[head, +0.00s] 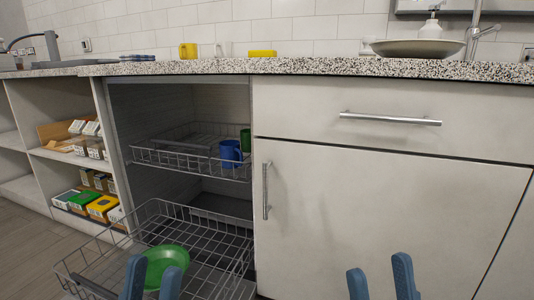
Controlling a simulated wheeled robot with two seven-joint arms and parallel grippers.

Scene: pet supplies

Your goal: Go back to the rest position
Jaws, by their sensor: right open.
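My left gripper (154,264) is at the bottom left of the head view, its two blue fingers apart. A green bowl (167,253) lies in the pulled-out lower wire rack, behind these fingers and partly hidden by them. I see nothing clamped between them, but cannot tell whether they touch the bowl. My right gripper (380,265) is at the bottom right of the view, open and empty, in front of the white cabinet door (345,215).
The lower wire rack (215,222) juts out of the open cabinet. The upper rack (165,158) holds a blue mug (231,153) and a green cup (245,140). Shelves with boxes (102,207) stand at left. The speckled counter (300,66) runs above, carrying a shallow bowl (418,47).

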